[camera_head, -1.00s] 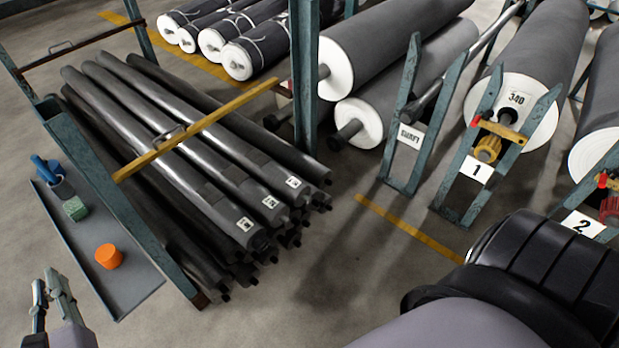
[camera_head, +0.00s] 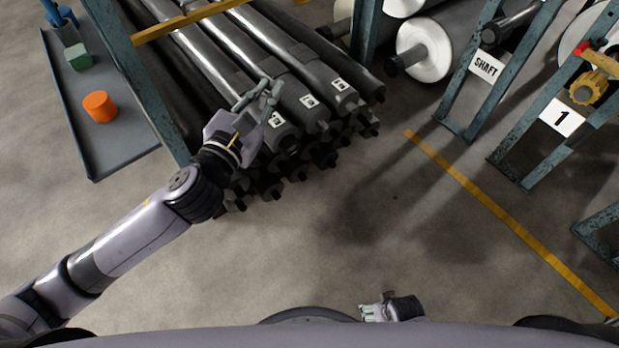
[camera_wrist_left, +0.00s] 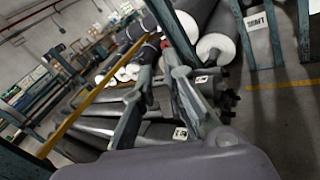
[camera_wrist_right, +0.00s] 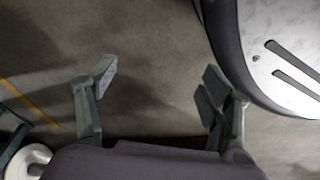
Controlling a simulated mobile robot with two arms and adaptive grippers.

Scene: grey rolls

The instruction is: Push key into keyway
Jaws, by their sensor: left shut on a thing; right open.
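My left gripper (camera_head: 258,95) is above the near ends of the stacked dark shafts (camera_head: 268,62). In the left wrist view its two fingers (camera_wrist_left: 160,88) point toward the stack. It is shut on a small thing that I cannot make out. I cannot pick out the key or the keyway in any view. The labelled shaft ends (camera_head: 285,143) are just below and right of my left gripper. My right gripper (camera_head: 373,312) is low at the front, close to my base. Its fingers (camera_wrist_right: 155,80) are spread and empty over bare floor.
A grey tray (camera_head: 125,150) at left carries an orange cylinder (camera_head: 100,107), a green block (camera_head: 78,57) and a blue item. A blue-green rack post (camera_head: 140,80) and a yellow bar (camera_head: 190,20) border the stack. Stands marked SHAFT (camera_head: 486,66) and 1 (camera_head: 562,116) are at right. Middle floor is clear.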

